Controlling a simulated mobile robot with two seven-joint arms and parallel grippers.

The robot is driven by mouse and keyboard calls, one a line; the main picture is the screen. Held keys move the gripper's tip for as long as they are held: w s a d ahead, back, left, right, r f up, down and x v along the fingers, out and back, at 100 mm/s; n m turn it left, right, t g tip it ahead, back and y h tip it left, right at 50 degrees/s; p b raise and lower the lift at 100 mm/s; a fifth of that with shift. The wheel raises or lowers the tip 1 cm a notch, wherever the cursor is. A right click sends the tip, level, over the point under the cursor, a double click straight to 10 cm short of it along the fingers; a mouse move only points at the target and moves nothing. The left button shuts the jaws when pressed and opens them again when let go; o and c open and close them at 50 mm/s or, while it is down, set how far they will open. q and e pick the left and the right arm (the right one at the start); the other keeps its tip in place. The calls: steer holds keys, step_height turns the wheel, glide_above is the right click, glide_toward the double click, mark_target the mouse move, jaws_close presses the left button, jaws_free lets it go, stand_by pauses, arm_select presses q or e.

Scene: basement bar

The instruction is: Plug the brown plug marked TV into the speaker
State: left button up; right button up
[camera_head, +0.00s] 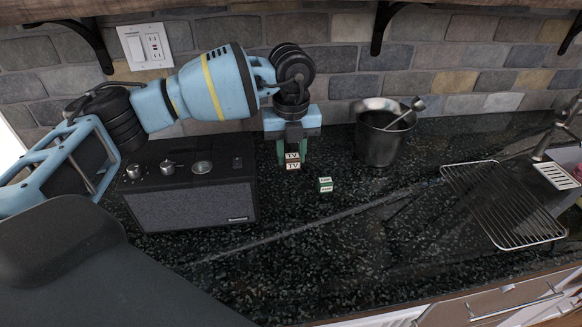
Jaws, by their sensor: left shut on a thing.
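The brown plug marked TV (293,162) is between the fingers of my left gripper (292,157), which points down and is shut on it. The plug's TV labels face the camera. The black speaker (190,206) stands on the counter to the left of the gripper, with knobs on its top and a grey mesh front. The plug is apart from the speaker, just right of its back right corner. Whether the plug touches the counter cannot be told. The speaker's back and right sides are hidden. My right gripper is not in view.
A small green and white labelled plug (325,185) lies on the dark counter (370,230), right of the speaker. A metal ice bucket (381,143) stands behind it. A wire rack (502,205) lies by the tap at right. A wall outlet (146,46) is at upper left. The front middle counter is clear.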

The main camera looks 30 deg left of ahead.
arm_select(q)
steer(key=shift+r, duration=0.75)
